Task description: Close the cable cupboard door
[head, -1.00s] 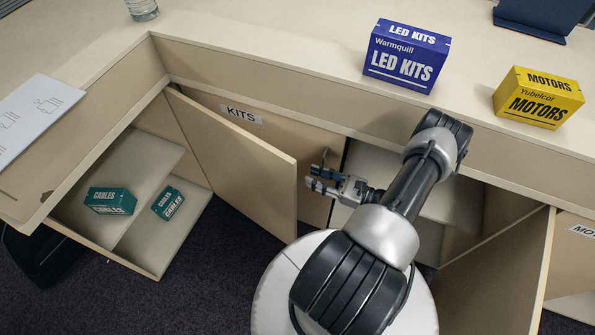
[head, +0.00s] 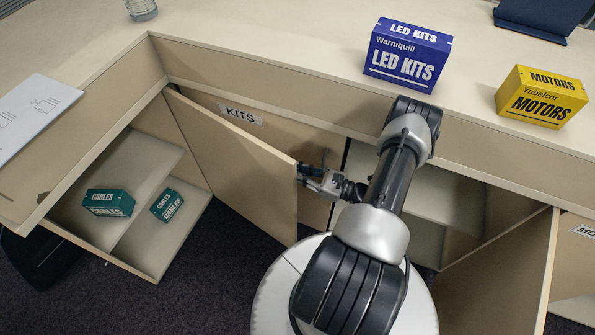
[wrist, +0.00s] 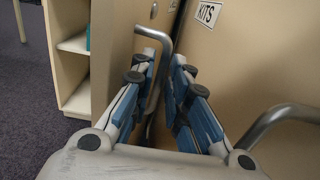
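The cable cupboard (head: 150,245) is at the left in the head view, with teal CABLES boxes (head: 108,202) inside. Its plain beige door (head: 235,165) stands wide open, its free edge pointing towards my base. My gripper (head: 305,173) is at that free edge, on the right side of the door. In the wrist view the door (wrist: 118,45) is at the left. A curved metal bar handle (wrist: 163,42) on it runs between the spread fingers of my gripper (wrist: 164,62). The fingers look apart around the bar; contact is unclear.
The shut KITS door (head: 270,125) is close behind my gripper, with its own bar handle (wrist: 275,118). An open cupboard (head: 435,195) and another open door (head: 500,270) are at the right. A blue LED KITS box (head: 407,55) and yellow MOTORS box (head: 541,97) stand on the counter.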

